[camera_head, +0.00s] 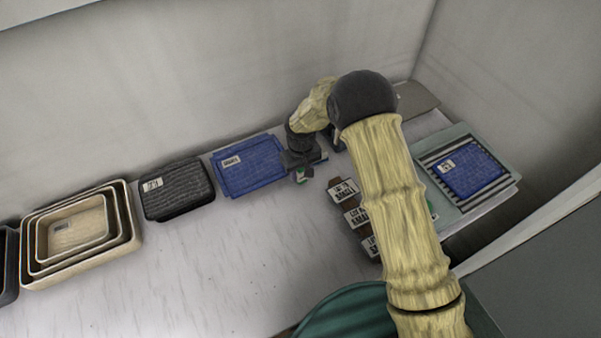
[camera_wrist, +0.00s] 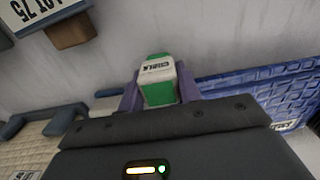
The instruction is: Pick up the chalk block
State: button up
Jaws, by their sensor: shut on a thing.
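The chalk block (camera_wrist: 159,82) is green and white, with a label reading "CHALK" on its white part. In the wrist view it sits between the two purple fingers of my gripper (camera_wrist: 160,92), which is shut on it. In the head view my gripper (camera_head: 305,168) is over the table beside the right end of a blue tray (camera_head: 262,178), and only a small green and white bit of the chalk block (camera_head: 301,176) shows below it. I cannot tell whether the block touches the table.
Brown blocks with white labels (camera_head: 343,190) stand in a row right of my gripper, partly behind my arm. A black tray (camera_head: 160,205) and nested cream trays (camera_head: 130,240) lie left. A green tray (camera_head: 430,160) holds a blue panel (camera_head: 480,178) at right. The front middle table is clear.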

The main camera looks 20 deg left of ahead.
jog(key=shift+r, duration=0.1)
notch_tip(320, 180, up, 10)
jog(key=shift+f+b, duration=0.1)
jog(key=shift+b, duration=0.75)
